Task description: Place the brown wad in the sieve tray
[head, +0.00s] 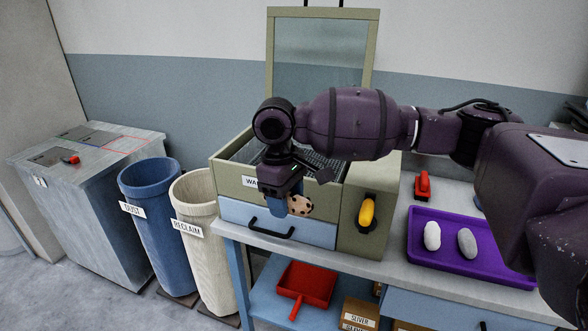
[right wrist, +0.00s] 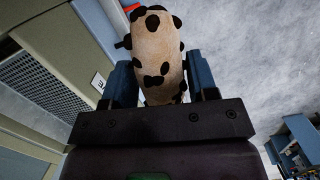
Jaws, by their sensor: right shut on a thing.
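My right gripper (head: 284,202) is shut on a tan-brown wad with dark spots (head: 301,205). It holds the wad in front of the bench cabinet, by the blue drawer. In the right wrist view the spotted wad (right wrist: 158,55) sits between the two blue fingers. The sieve tray (head: 325,164) is a grey metal mesh in the open top of the cabinet, behind and above the gripper. My arm partly hides it. The mesh also shows at the left of the right wrist view (right wrist: 42,88). My left gripper is not in view.
A purple tray (head: 497,275) on the bench holds a white and a grey wad. A yellow item (head: 367,212) is on the cabinet front; a red tool (head: 423,186) lies behind the tray. Blue (head: 150,190) and cream (head: 195,195) bins stand left. A red dustpan (head: 307,284) lies below.

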